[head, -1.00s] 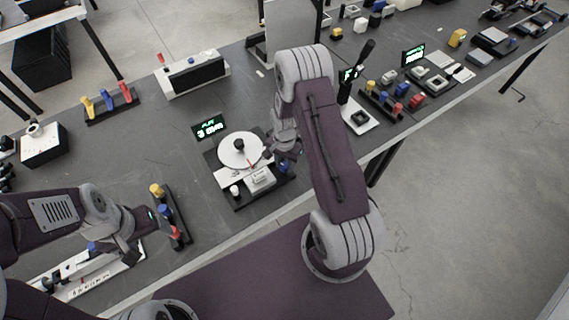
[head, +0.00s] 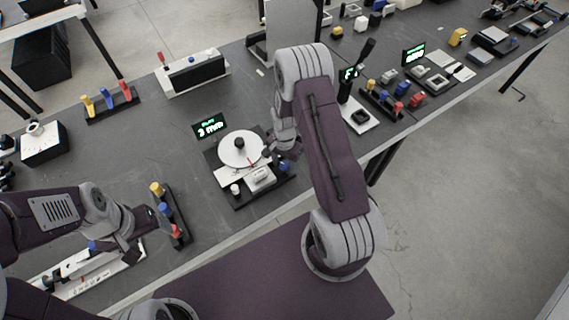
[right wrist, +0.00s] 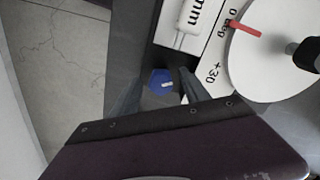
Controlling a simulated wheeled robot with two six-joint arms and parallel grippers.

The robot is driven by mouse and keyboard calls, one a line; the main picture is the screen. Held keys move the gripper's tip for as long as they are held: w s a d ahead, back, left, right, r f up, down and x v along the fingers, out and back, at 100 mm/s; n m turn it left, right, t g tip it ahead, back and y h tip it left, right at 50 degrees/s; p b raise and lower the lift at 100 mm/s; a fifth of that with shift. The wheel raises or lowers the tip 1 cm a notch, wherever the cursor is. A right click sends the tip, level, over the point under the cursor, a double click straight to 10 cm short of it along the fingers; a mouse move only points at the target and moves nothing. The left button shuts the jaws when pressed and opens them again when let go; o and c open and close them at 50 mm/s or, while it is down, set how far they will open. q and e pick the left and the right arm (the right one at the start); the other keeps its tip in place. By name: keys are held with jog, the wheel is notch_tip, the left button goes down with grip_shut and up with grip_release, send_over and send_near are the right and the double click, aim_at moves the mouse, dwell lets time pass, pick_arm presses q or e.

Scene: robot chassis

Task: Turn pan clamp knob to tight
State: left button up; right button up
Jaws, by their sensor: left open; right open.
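The pan clamp knob is a blue many-sided knob with a pale mark (right wrist: 160,82). It also shows in the head view (head: 285,167), at the right edge of the device with a round white dial plate (head: 240,148). My right gripper (head: 272,152) hangs beside the dial; in the right wrist view its open fingers (right wrist: 157,93) lie on both sides of the knob. Whether they touch it or are still above it I cannot tell. My left gripper (head: 148,222) is open beside a black rack with yellow, blue and red pegs (head: 180,230).
The device has a white scale with a red pointer (right wrist: 245,29) and a black centre post (right wrist: 303,53). A green-lit display (head: 209,126) stands behind it. A black lever stand (head: 350,95) is right of my right arm. The table's front edge is close to the device.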

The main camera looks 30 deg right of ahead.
aim_at(284, 164)
notch_tip(284, 164, up, 9)
jog(key=shift+f, duration=0.1)
dwell(0.5)
